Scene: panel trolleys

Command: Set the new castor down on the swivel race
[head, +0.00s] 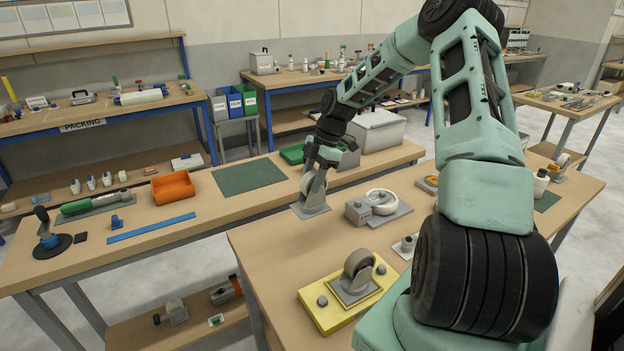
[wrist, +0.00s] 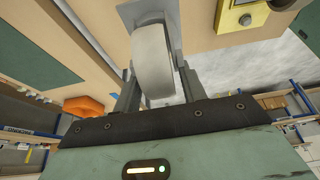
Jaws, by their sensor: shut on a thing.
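My gripper (head: 318,168) is shut on a castor with a pale grey wheel (head: 313,185) and a flat grey plate below it. In the wrist view the wheel (wrist: 152,60) sits between the two fingers. The castor is over the back left of the near bench; I cannot tell whether its plate touches the bench top. Right of it, a white ring (head: 382,196) sits on a grey plate beside a grey block; it may be the swivel race. Another castor (head: 359,270) stands on a yellow block (head: 320,313) nearer the front.
An orange bin (head: 172,187), a green mat (head: 249,176) and a blue strip (head: 151,227) lie on the left bench. A grey box (head: 377,129) stands behind my gripper. A small knobbed part (head: 407,245) sits near my arm. Bare bench top separates the ring from the yellow block.

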